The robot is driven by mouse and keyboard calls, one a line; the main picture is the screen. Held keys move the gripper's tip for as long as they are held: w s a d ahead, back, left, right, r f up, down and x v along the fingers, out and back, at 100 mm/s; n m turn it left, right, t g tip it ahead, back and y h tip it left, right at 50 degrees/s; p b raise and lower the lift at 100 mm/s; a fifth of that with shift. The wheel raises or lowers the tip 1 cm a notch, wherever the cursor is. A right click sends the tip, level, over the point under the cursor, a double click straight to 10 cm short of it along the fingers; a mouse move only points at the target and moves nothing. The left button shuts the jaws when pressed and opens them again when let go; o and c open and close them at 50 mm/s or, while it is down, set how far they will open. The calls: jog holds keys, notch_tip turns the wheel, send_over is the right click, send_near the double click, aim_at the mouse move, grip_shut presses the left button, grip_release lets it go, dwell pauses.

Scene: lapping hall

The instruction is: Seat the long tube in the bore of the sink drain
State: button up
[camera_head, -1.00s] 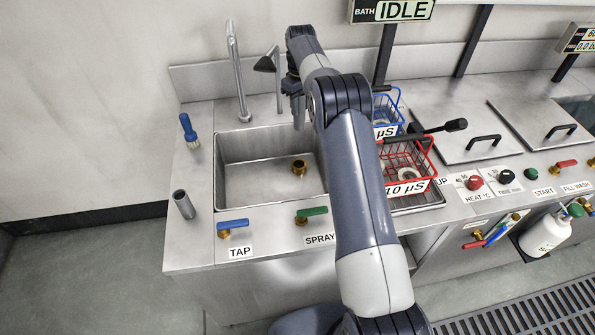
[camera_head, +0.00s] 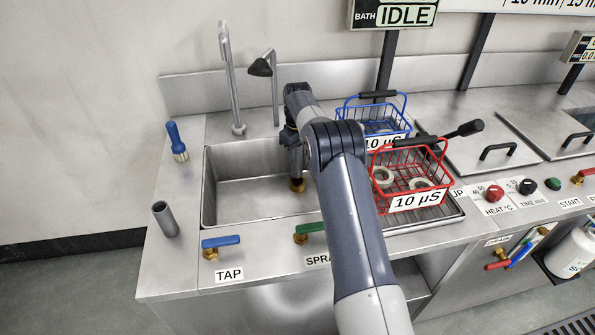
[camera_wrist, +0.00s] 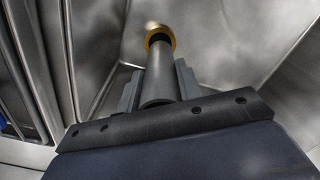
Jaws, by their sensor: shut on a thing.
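My gripper (camera_wrist: 157,88) is shut on the long grey tube (camera_wrist: 160,72), one finger on each side of it. In the head view the tube (camera_head: 297,162) hangs about upright from my gripper into the sink (camera_head: 230,168). The brass sink drain (camera_head: 297,186) shows at its lower end. In the wrist view the tube's far end overlaps the brass ring of the drain (camera_wrist: 172,39). Dark bore shows beside the tube. I cannot tell whether the tip is inside the bore or just above it.
A short grey tube (camera_head: 165,218) stands on the counter left of the sink. A tap spout (camera_head: 232,80) and spray head (camera_head: 261,68) rise behind. A red basket (camera_head: 425,158) and blue basket (camera_head: 375,114) stand right of my arm. A blue brush (camera_head: 175,140) is at left.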

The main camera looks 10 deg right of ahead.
aim_at(298, 177)
jog(key=shift+s+f, duration=0.15)
jog(key=shift+f, duration=1.25)
jog(key=shift+s+f, duration=0.1)
jog(key=shift+f, duration=1.25)
grip_shut()
jog(key=o, duration=1)
grip_release()
jog(key=shift+f, duration=0.1)
jog(key=r, duration=1.2)
jog(key=shift+w+r+p, duration=0.25)
jog(key=shift+p, duration=0.05)
